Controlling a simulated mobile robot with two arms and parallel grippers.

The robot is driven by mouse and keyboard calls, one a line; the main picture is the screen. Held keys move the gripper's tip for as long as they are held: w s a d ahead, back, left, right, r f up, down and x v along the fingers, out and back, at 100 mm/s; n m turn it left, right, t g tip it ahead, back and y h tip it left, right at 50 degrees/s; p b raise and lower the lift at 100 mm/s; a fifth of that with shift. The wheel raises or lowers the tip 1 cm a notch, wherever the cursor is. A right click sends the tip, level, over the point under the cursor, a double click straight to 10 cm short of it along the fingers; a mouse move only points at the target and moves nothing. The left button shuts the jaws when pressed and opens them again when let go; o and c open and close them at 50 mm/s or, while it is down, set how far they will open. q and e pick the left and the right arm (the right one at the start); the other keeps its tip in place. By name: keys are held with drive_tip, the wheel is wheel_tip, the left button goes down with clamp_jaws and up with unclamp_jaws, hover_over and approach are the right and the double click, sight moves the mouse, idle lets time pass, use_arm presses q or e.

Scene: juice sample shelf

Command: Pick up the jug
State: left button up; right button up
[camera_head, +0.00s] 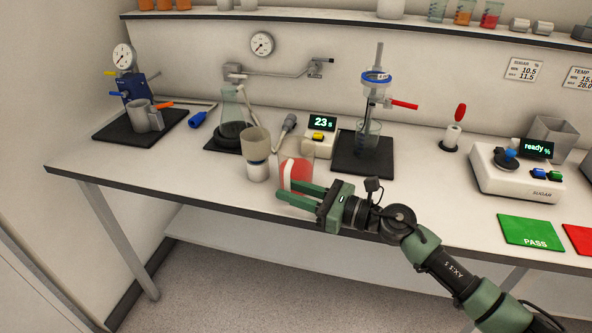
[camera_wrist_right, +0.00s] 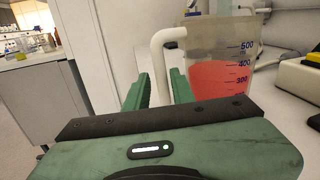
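The jug (camera_head: 297,170) stands near the front edge of the bench, a clear jug with red liquid. In the right wrist view the jug (camera_wrist_right: 222,70) shows volume marks and a pale handle (camera_wrist_right: 157,60) on its left side. My right gripper (camera_head: 286,188) is at the jug's front side, its fingers level and apart. In the wrist view the handle's upright part shows between the two open fingers; contact with either finger cannot be told. The lower jug is hidden behind the gripper. My left gripper is not in view.
A beige-topped cup (camera_head: 256,150) stands close left of the jug. A timer (camera_head: 320,137) reading 23 and a dark mat (camera_head: 350,168) with a stand are behind and right. The bench front between the gripper and green PASS mat (camera_head: 531,230) is clear.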

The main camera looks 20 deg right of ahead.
drive_tip(key=p+x, duration=0.1)
drive_tip(key=x, duration=0.3)
drive_tip(key=shift+d+r, duration=0.1)
drive_tip(key=shift+r, duration=0.1)
drive_tip(key=shift+w+a+f, duration=0.15)
drive_tip(key=shift+w+a, duration=0.1)
drive_tip(key=shift+d, duration=0.1)
drive_tip(key=shift+c, duration=0.3)
clamp_jaws()
idle(0.6)
